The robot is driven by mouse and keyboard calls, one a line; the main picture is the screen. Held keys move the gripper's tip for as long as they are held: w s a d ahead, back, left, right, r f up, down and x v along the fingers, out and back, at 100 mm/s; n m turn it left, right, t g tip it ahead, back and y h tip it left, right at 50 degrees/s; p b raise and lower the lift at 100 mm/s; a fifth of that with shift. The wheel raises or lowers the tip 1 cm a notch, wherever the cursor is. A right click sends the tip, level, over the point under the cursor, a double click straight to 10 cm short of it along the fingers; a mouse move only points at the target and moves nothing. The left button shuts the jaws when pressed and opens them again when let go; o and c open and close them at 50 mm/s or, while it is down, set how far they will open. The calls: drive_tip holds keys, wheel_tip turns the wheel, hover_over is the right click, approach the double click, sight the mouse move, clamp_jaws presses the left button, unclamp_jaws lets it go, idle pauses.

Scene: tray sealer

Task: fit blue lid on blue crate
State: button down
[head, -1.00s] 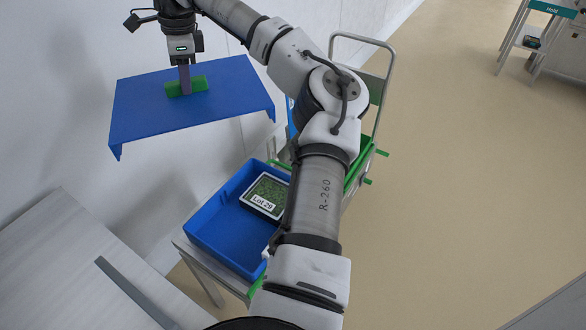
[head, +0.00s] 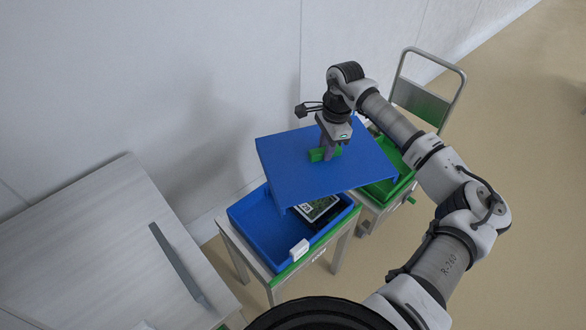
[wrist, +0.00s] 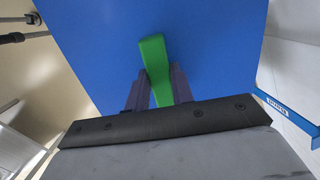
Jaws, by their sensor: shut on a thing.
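My gripper (head: 327,152) is shut on the green handle (head: 318,155) of the blue lid (head: 290,175). The wrist view shows its two fingers closed on the green handle (wrist: 155,65) against the blue lid (wrist: 95,40). The lid is held in the air above and to the right of the blue crate (head: 262,222), hiding the crate's far right part. The crate is open and stands on a small stand. A dark tray labelled with a white tag (head: 318,208) lies in its right part, partly under the lid in the picture.
A green crate (head: 385,190) stands on a neighbouring stand to the right, partly behind the lid. A grey push-handle cart (head: 462,85) is behind it. A pale table (head: 110,240) with a dark bar (head: 178,265) is at the left. A wall runs behind.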

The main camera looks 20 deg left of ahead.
sight(292, 173)
drive_tip(key=s+a+f+n+p, duration=0.1)
drive_tip(key=s+a+f, duration=0.1)
drive_tip(key=s+a+f+n+p, duration=0.1)
drive_tip(key=s+a+f+n, duration=0.1)
drive_tip(key=s+a, duration=0.1)
drive_tip(key=s+a+f+n+p, duration=0.1)
drive_tip(key=s+a+f, duration=0.1)
drive_tip(key=s, duration=0.1)
drive_tip(key=shift+s+a+n, duration=0.15)
drive_tip(key=shift+a+n, duration=0.1)
drive_tip(key=shift+n, duration=0.05)
wheel_tip(292, 173, down, 5)
drive_tip(key=b, duration=0.2)
drive_tip(key=shift+f+b, duration=0.2)
drive_tip(key=shift+b, duration=0.2)
drive_tip(key=shift+r+b, duration=0.1)
drive_tip(key=shift+b, duration=0.2)
drive_tip(key=shift+f+b, duration=0.25)
drive_tip(key=shift+b, duration=0.3)
idle(0.4)
idle(0.3)
drive_tip(key=c, duration=1.1)
unclamp_jaws()
